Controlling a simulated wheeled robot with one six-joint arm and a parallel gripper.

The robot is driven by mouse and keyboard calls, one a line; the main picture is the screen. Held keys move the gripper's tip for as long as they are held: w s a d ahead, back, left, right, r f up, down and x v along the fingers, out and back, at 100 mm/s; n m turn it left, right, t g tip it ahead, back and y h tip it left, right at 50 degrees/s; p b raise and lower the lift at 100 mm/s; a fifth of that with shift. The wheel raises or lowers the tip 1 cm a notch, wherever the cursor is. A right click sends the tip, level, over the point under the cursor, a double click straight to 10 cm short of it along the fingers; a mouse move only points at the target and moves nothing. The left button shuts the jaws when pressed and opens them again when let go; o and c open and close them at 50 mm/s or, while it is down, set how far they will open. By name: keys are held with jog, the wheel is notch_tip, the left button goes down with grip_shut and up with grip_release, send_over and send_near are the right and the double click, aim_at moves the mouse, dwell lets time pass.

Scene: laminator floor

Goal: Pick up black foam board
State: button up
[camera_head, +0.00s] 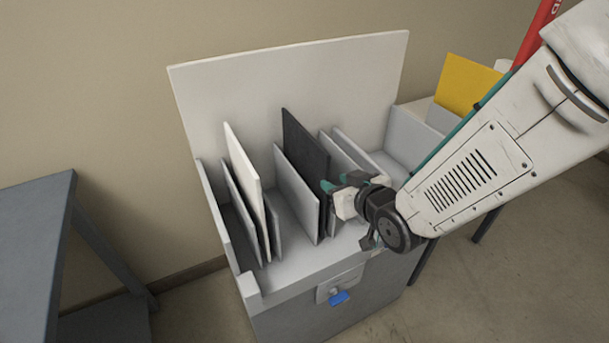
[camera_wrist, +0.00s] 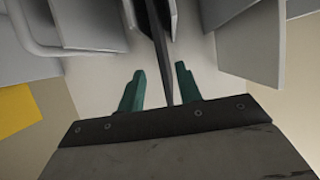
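The black foam board (camera_head: 305,145) stands upright in a slotted light-grey bin, right behind a grey divider. My gripper (camera_head: 332,188) is at the near edge of the board. In the wrist view the dark board (camera_wrist: 159,40) shows edge-on between the two green fingers of my gripper (camera_wrist: 160,78). The fingers are apart, with a gap visible on each side of the board, so they are not closed on it. My arm comes in from the right.
The bin (camera_head: 275,288) has a tall back panel and several grey dividers. A white board (camera_head: 243,180) stands in a left slot. A yellow board (camera_head: 465,82) stands at the right. A grey table (camera_head: 35,235) is at left. A blue part (camera_head: 338,298) sits on the bin's front.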

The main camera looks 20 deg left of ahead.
aim_at(320, 175)
jog(key=x, duration=0.8)
jog(key=shift+a+f, duration=0.1)
grip_shut()
